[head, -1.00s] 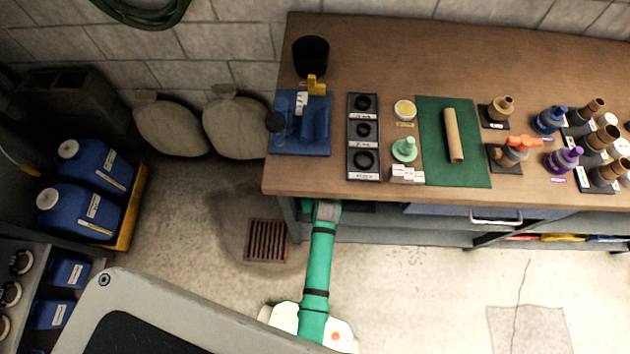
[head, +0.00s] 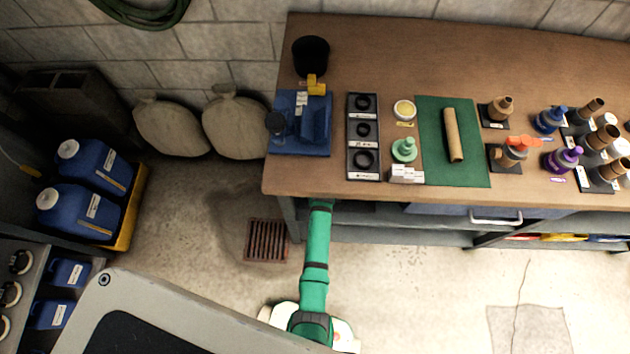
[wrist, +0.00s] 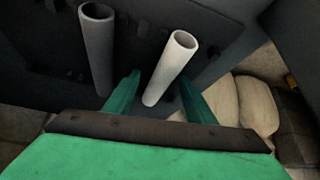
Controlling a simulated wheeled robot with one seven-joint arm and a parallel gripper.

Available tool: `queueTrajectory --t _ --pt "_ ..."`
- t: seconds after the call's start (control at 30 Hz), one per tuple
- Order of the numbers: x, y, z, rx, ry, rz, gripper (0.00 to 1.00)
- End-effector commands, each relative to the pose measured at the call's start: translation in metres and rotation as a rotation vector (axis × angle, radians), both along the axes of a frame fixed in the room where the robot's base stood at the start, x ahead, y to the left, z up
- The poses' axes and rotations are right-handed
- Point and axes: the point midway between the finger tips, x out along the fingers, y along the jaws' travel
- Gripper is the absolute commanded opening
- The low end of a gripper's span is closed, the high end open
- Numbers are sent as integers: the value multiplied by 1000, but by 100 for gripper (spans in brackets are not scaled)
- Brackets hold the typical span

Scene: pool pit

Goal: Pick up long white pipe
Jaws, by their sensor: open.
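In the wrist view, a white hollow pipe (wrist: 170,68) stands tilted between the two green fingers of my gripper (wrist: 160,78). The fingers are open, one on each side of it, and I cannot tell whether either touches it. I cannot tell for certain which pipe is the longer. In the head view, the bench hides my gripper and both pipes; only my green arm shows, reaching under the bench top.
The wooden bench (head: 390,60) overhangs my arm, with its shelf (head: 400,238) below. A floor drain (head: 267,240) lies left of my arm. Pale sacks (head: 238,122) lean on the wall, and also show at right in the wrist view (wrist: 256,105). Floor to the right is clear.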

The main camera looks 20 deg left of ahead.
Motion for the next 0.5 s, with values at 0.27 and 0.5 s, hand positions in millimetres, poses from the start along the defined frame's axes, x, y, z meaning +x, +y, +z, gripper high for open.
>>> queueTrajectory --t 0.27,0.5 --pt "0 0 0 0 0 0 5" --pt "0 -1 0 -1 0 -1 4"
